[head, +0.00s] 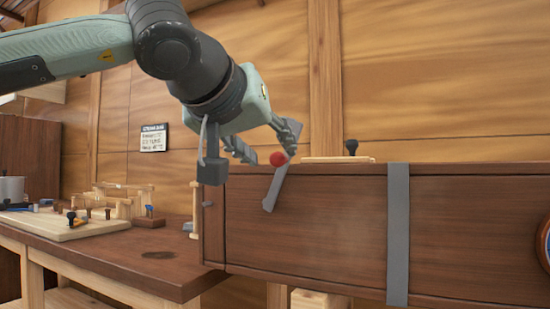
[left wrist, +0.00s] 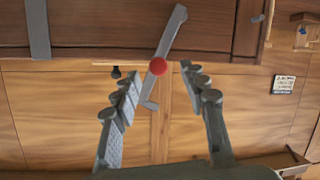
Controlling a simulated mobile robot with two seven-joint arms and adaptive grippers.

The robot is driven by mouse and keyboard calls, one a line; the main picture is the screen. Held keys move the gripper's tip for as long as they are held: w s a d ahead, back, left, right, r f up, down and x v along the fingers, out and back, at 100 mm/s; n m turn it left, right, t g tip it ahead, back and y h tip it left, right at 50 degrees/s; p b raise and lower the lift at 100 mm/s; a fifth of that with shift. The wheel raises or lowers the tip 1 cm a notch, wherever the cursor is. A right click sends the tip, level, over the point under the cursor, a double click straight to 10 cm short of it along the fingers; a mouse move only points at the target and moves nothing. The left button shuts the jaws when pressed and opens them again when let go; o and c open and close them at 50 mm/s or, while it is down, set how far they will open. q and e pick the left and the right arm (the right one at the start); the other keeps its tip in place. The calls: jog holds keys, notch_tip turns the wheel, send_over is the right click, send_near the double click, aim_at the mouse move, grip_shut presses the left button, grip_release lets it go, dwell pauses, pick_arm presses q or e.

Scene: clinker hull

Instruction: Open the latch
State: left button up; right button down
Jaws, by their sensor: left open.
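The latch (head: 274,187) is a grey bar that lies tilted across the upper left front of a dark wooden chest (head: 320,234). A red knob (head: 277,158) sits on the bar near the chest's top edge. My left gripper (head: 271,153) is open, its fingers on either side of the knob in the picture. The left wrist view shows the bar (left wrist: 171,35) and knob (left wrist: 157,66) between the spread fingertips of the gripper (left wrist: 160,71); I cannot tell whether they touch. My right gripper is not in view.
A vertical grey strap (head: 398,235) crosses the chest front right of the latch. A workbench (head: 130,252) at left holds a pale board (head: 65,226) with small tools and a grey pot (head: 12,190). A dark knob (head: 351,147) stands behind the chest top. A wooden wall is behind.

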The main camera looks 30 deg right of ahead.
pick_arm(q)
jog(key=v, duration=0.7)
jog(key=shift+s+a, duration=0.1)
